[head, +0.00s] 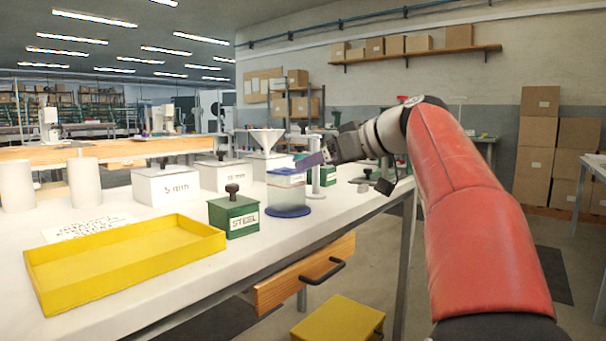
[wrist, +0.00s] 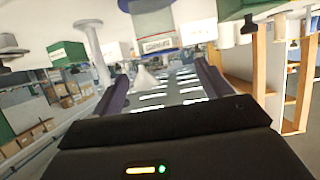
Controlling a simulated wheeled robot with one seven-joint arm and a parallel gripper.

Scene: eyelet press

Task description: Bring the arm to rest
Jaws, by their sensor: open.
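My gripper (head: 318,158) is at the end of my outstretched arm, above the right edge of the white worktable (head: 150,262). The clear container (wrist: 158,40) is beyond the fingertips there. In the head view I cannot tell whether a finger touches it.
A green STEEL box (head: 233,216) and a yellow tray (head: 125,258) stand on the table, with white knobbed boxes (head: 165,186) and a white funnel (head: 266,140) behind. A wooden drawer (head: 305,272) sticks out at the front. A yellow bin (head: 338,319) is below.

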